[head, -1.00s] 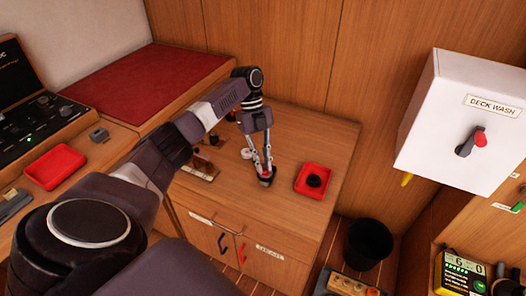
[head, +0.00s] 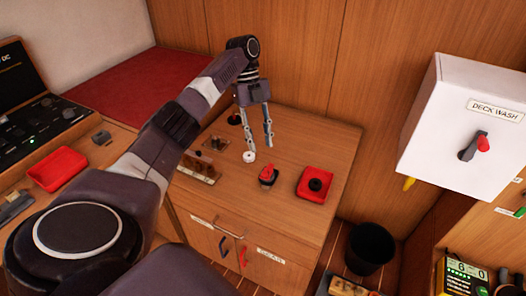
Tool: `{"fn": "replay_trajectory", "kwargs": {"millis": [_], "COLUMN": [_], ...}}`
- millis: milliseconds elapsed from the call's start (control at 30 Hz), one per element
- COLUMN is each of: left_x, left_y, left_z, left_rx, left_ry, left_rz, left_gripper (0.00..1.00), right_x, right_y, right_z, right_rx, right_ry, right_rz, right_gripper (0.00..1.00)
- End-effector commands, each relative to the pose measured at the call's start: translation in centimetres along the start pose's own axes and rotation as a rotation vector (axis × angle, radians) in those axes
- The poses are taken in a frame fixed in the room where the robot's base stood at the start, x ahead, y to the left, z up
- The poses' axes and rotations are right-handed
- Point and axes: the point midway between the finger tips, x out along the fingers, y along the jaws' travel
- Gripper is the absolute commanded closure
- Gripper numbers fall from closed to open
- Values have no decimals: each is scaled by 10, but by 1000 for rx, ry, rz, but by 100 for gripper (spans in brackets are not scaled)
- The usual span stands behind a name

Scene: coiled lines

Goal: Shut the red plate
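A red square, plate-like piece with a raised rim and a black round knob or object in its middle (head: 304,189) lies on the wooden counter, right of centre. Just left of it stands a small black fitting with a red top (head: 267,173). I cannot tell for sure which of these the task calls the red plate. My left gripper (head: 257,146) points down over the counter, behind and a little left of the red-topped fitting. Its fingers are apart with nothing between them. My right gripper is not in view.
A small white round thing (head: 249,157) lies near the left fingertips. A wooden rack (head: 199,168) stands left of it. A white DECK WASH box (head: 455,125) is on the right, with a black bin (head: 370,248) below. A red tray (head: 58,168) is at left.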

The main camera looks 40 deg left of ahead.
Motion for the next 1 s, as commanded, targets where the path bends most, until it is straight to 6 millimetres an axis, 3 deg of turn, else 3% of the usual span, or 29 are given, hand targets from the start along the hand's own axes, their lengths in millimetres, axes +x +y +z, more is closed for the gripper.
{"fn": "replay_trajectory", "kwargs": {"millis": [100, 300, 1000], "left_x": [-16, -29, -31], "left_y": [0, 0, 0], "left_z": [0, 0, 0], "left_rx": [0, 0, 0], "left_ry": [-1, 0, 0], "left_rz": [0, 1, 1], "left_gripper": [70, 70, 70], "right_x": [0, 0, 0], "right_y": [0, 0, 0], "right_z": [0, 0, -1], "right_rx": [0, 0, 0], "right_ry": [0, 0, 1], "right_rz": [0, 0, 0], "right_gripper": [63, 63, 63]}}
